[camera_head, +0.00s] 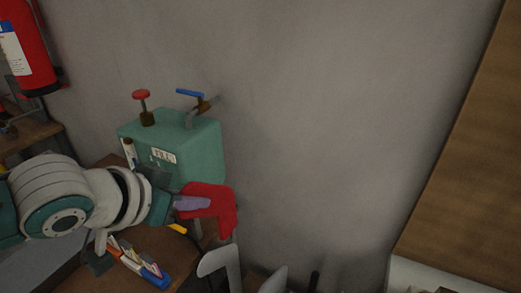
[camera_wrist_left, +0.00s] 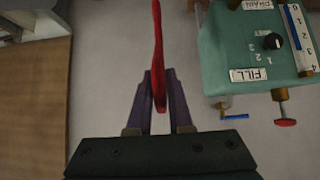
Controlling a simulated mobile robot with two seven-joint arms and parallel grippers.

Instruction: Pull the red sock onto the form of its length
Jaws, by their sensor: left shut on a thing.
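The red sock (camera_head: 218,205) is held in the air by my left gripper (camera_head: 192,203), to the right of the gripper's purple fingers in the head view. In the left wrist view the sock (camera_wrist_left: 157,45) shows edge-on as a thin red strip. It is pinched between the two purple fingers of the left gripper (camera_wrist_left: 159,90). A grey, flat, upright shape (camera_head: 214,262) stands below the sock and may be a form, but I cannot tell its length. My right gripper is not in view.
A green box (camera_head: 200,150) with a red knob, a blue-handled valve and a FILL label stands behind my left gripper. A tray with markers (camera_head: 143,262) sits on the wooden surface below. A fire extinguisher (camera_head: 27,45) hangs far left. A wooden panel (camera_head: 470,170) is at right.

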